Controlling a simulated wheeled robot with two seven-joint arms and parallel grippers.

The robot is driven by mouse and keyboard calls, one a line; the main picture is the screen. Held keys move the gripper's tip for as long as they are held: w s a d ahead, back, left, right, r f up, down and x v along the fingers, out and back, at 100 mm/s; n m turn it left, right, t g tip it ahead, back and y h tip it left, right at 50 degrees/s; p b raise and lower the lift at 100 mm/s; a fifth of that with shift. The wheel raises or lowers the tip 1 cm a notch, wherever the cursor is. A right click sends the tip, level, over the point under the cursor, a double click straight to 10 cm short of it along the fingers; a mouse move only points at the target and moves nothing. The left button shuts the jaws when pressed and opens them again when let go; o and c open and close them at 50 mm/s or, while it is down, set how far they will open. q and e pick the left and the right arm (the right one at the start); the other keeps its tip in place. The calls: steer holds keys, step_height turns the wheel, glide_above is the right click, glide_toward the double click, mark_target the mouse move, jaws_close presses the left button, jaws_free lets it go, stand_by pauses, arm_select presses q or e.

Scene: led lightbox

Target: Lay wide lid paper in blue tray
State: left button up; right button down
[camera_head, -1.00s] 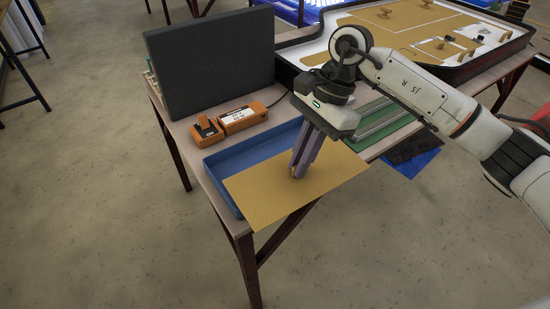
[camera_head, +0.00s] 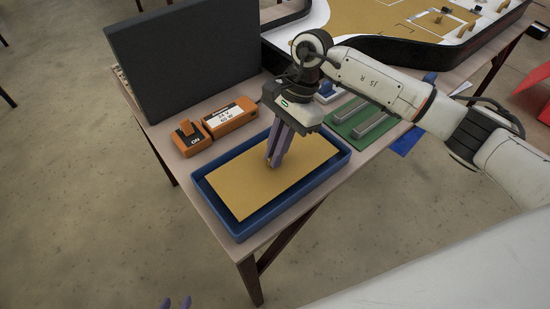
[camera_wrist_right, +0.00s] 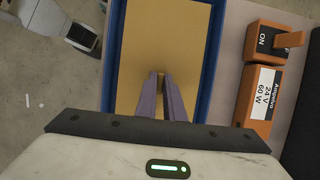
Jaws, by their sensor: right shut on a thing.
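The wide lid paper (camera_head: 248,185), a flat tan rectangular sheet, lies within the outline of the blue tray (camera_head: 297,204) at the table's front corner. A strip of tray floor shows around it; whether it touches the floor is unclear. My right gripper (camera_head: 271,163) points down at the sheet's middle and is shut on it. In the right wrist view the sheet (camera_wrist_right: 185,35) shows between the blue tray walls (camera_wrist_right: 209,70), with my right fingertips (camera_wrist_right: 160,76) at its middle.
An orange power supply (camera_head: 230,117) and an orange switch box (camera_head: 188,140) stand behind the tray. A dark upright panel (camera_head: 185,55) is behind them. A green board with grey bars (camera_head: 368,123) lies to the right. A large tan-topped frame (camera_head: 385,30) is at the back.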

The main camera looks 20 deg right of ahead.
step_height(320, 180, down, 3)
steer(key=shift+f, duration=0.35)
steer(key=c, duration=1.9)
jaws_free()
arm_select(q)
steer(key=shift+w+r, duration=0.2)
steer(key=shift+w, duration=0.25)
arm_select(e)
steer(key=shift+o, duration=0.2)
steer(key=shift+r, duration=0.1)
